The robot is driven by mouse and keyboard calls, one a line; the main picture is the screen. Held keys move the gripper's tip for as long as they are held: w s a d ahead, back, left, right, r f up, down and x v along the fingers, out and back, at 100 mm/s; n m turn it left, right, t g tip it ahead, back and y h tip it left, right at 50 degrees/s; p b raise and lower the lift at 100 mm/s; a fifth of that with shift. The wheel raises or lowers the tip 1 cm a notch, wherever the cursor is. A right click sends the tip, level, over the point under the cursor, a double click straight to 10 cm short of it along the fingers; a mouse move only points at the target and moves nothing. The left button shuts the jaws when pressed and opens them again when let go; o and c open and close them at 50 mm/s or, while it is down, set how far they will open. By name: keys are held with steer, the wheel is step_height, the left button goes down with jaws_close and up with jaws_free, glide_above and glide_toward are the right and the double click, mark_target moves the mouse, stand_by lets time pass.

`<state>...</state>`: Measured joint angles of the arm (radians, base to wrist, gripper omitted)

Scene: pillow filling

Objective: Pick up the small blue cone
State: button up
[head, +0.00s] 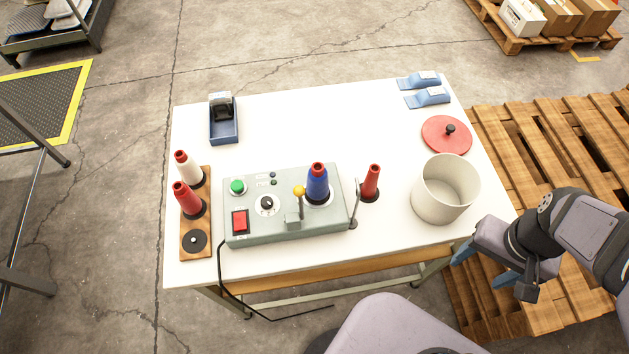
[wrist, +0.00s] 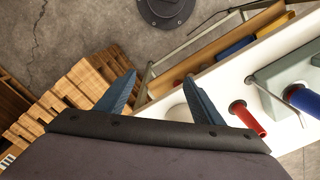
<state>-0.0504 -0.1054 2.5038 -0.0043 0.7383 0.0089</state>
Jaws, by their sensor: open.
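The blue cone (head: 317,187) stands upright on the grey control box near the middle of the table, with a red tip on top. A blue cone, likely the same one, shows at the right edge of the wrist view (wrist: 304,101), partly cut off. My gripper (head: 483,266) is off the table's front right corner, well to the right of the blue cone. In the wrist view, my gripper (wrist: 160,79) has its two blue fingers apart with nothing between them.
A white bucket (head: 443,190) stands between my gripper and the box. A red cone (head: 371,182) and a metal lever (head: 354,207) are right of the blue cone. A wooden rack (head: 187,243) with red and white cones is left. The table's back middle is clear.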

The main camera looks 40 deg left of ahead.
mark_target(316, 169)
steer(key=w+a+r+n+t+b, duration=0.1)
steer(key=w+a+n, duration=0.3)
steer(key=a, duration=0.9)
steer(key=w+a+r+n+b, duration=0.2)
steer(key=w+a, duration=0.3)
steer(key=a, duration=0.7)
steer(key=s+a+n, duration=0.1)
steer(key=s+a, duration=0.1)
steer(key=a, duration=0.2)
steer(key=s+a+n+b, duration=0.1)
steer(key=s+a, duration=0.2)
steer(key=a, duration=0.2)
steer(key=s+a+n+b, duration=0.1)
steer(key=s+a, duration=0.2)
steer(key=a, duration=0.1)
steer(key=shift+s+a+f+g, duration=0.1)
steer(key=shift+a+f+g, duration=0.15)
steer(key=shift+f+g, duration=0.05)
steer(key=shift+s+d+b, duration=0.15)
steer(key=shift+s+b, duration=0.15)
steer(key=shift+s, duration=0.2)
steer(key=shift+w+f+p, duration=0.2)
steer(key=shift+f+p, duration=0.65)
steer(key=shift+f, duration=1)
steer(key=shift+w+f+p, duration=0.15)
steer(key=shift+f+p, duration=0.65)
steer(key=shift+f, duration=1)
steer(key=c, duration=1.2)
